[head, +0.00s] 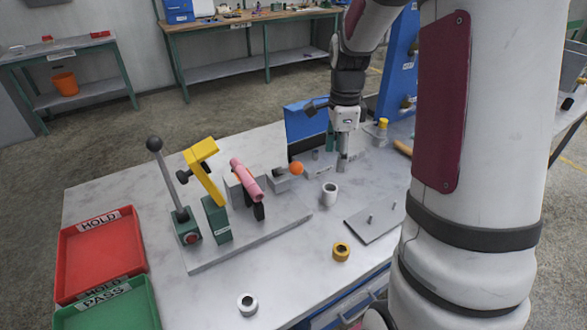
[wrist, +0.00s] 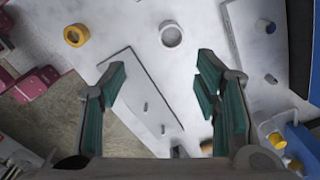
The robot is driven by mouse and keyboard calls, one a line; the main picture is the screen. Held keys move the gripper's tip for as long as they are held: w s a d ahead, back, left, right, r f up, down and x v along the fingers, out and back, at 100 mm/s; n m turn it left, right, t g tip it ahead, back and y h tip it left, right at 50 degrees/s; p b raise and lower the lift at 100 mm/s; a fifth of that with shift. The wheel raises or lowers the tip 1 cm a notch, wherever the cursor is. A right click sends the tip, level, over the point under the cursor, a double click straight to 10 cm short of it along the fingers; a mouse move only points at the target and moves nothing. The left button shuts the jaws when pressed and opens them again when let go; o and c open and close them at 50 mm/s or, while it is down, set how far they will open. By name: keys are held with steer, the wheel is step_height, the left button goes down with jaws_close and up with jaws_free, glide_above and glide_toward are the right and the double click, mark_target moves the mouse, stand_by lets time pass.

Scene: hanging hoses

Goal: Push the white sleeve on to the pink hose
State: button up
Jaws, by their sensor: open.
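The pink hose (head: 246,179) is held tilted in a grey fixture on the table, with its open end facing the near right. A white sleeve (head: 330,194) stands on the table right of the fixture; it also shows as a ring in the wrist view (wrist: 171,34). A second white ring-shaped piece (head: 247,304) lies near the front edge; I cannot tell which of the two the task means. My gripper (head: 341,160) points down behind and slightly right of the standing sleeve. In the wrist view, its fingers (wrist: 160,68) are apart and empty; the sleeve lies beyond their tips.
A yellow ring (head: 341,252) and a grey plate with pins (head: 374,222) lie near the sleeve. The fixture also carries a yellow toggle clamp (head: 202,165) and a black-knobbed lever (head: 155,145). Red (head: 100,254) and green (head: 108,304) trays stand at the left.

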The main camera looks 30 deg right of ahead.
steer(key=w+f, duration=0.1)
steer(key=f, duration=0.1)
glide_above(329, 195)
steer(key=d, duration=0.2)
steer(key=shift+m, duration=0.4)
steer(key=f, duration=0.7)
steer(key=shift+w+a+f, duration=0.2)
steer(key=shift+w+a, duration=0.05)
steer(key=shift+w, duration=0.1)
steer(key=shift+w+d+f, duration=0.1)
steer(key=shift+w+f, duration=0.05)
steer(key=shift+f, duration=1.3)
steer(key=shift+w+d+f, duration=0.1)
steer(key=shift+f, duration=1.3)
steer(key=c, duration=1.1)
